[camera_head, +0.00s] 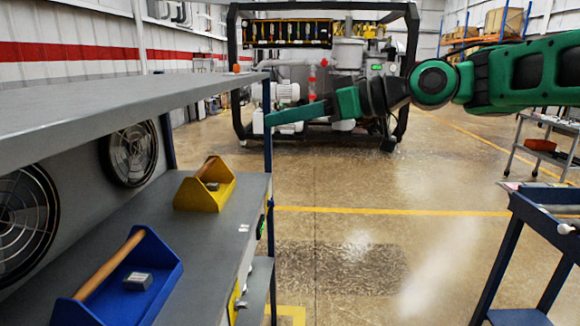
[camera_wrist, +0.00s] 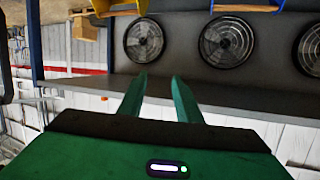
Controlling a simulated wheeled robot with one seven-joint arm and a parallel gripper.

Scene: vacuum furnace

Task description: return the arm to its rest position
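My arm reaches in from the right in the head view, held out level. My gripper (camera_head: 275,117) is at its left end, with the fingers pointing left toward the blue post of the shelf rack (camera_head: 268,150). Whether they touch the post cannot be told. In the wrist view my gripper (camera_wrist: 159,77) has two green fingers apart with nothing between them. That view is turned over: the shelf contents hang at the top.
A yellow tote (camera_head: 205,198) and a blue tote (camera_head: 125,285) stand on the rack's middle shelf, each holding a small grey block. The furnace (camera_head: 350,60) stands behind. A blue cart (camera_head: 515,205) is at right. Open floor (camera_head: 390,240) lies between the rack and cart.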

